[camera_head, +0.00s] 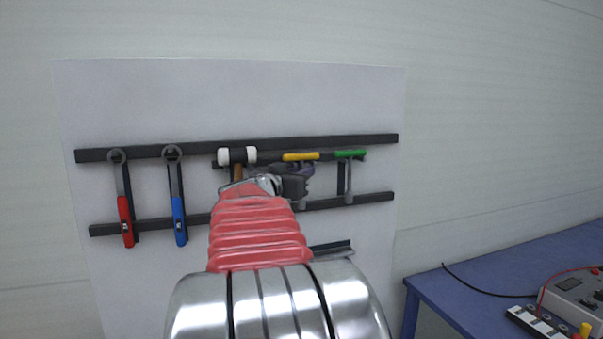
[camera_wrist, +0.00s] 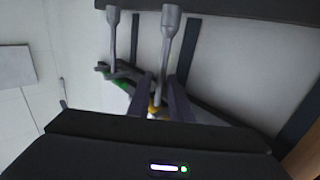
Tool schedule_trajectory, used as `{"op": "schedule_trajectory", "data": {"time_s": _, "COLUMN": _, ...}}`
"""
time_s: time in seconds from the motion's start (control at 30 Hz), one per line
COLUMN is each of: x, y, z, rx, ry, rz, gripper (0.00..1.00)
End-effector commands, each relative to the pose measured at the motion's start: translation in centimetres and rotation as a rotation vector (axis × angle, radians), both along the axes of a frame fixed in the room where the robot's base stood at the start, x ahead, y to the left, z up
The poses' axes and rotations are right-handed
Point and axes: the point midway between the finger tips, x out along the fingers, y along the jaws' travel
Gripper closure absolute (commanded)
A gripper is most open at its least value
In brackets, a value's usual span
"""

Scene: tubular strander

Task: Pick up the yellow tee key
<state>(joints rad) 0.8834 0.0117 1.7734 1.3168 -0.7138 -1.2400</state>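The yellow tee key (camera_head: 301,156) hangs on the wall rack, its yellow crossbar on a dark holder and its grey shaft pointing down. My gripper (camera_head: 306,176) is just below the crossbar and hides part of the shaft in the head view. In the wrist view, which looks upside down, the yellow tee key (camera_wrist: 168,38) has its shaft running between the two dark fingers of my gripper (camera_wrist: 161,80). The fingers are apart, with gaps showing beside the shaft. Only a small piece of the yellow crossbar shows near the finger bases.
A green tee key (camera_head: 350,154) hangs close on the right. A hammer with white faces (camera_head: 237,156) hangs on the left. Red (camera_head: 126,222) and blue (camera_head: 179,221) wrenches hang further left. A blue table (camera_head: 470,270) stands at lower right.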

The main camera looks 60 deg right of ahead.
Motion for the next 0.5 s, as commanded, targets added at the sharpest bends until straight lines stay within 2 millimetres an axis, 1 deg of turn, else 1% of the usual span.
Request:
{"op": "schedule_trajectory", "data": {"time_s": 0.03, "x": 0.01, "y": 0.01, "z": 0.0, "rx": 0.0, "ry": 0.0, "rz": 0.0, "gripper": 0.85}}
{"op": "schedule_trajectory", "data": {"time_s": 0.23, "x": 0.01, "y": 0.01, "z": 0.0, "rx": 0.0, "ry": 0.0, "rz": 0.0, "gripper": 0.99}}
{"op": "schedule_trajectory", "data": {"time_s": 0.5, "x": 0.0, "y": 0.01, "z": 0.05, "rx": -0.001, "ry": 0.0, "rz": 0.0, "gripper": 1.0}}
